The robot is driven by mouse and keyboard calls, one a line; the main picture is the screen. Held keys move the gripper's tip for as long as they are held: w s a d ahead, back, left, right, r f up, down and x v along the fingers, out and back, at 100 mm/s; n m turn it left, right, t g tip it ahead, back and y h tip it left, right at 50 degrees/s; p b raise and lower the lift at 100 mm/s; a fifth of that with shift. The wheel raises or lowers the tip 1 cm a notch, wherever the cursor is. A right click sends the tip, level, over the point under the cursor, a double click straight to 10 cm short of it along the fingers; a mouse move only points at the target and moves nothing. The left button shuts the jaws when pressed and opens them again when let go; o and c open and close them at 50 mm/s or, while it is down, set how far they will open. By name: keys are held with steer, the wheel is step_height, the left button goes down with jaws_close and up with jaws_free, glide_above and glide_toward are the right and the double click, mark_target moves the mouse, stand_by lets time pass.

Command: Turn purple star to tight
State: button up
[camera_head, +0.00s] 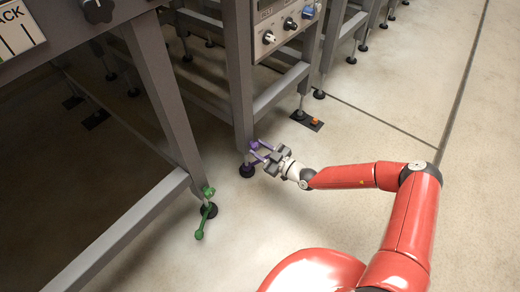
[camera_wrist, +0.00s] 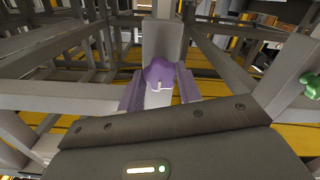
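The purple star (camera_head: 254,145) is a small purple knob low on a grey rack leg, just above its dark round foot (camera_head: 247,171). In the wrist view the purple star (camera_wrist: 160,74) sits in front of the grey upright, between my fingertips. My gripper (camera_head: 259,153) reaches it from the right, near the floor. Its two purple-tinted fingers stand apart, one on each side of the star, and also show in the wrist view (camera_wrist: 160,90). I see no clear gap beside the star, but cannot tell whether the fingers press on it.
A green star with a handle (camera_head: 204,213) is on the nearer leg at left. An orange piece (camera_head: 315,121) is at a farther foot. A control panel with knobs (camera_head: 285,25) is above. Slanted grey rack beams are close on the left; open floor (camera_head: 400,120) lies to the right.

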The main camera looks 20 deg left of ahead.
steer(key=o, duration=0.4)
steer(key=shift+o, duration=0.2)
steer(key=v, duration=0.8)
steer(key=shift+p, duration=0.3)
steer(key=shift+w, duration=0.1)
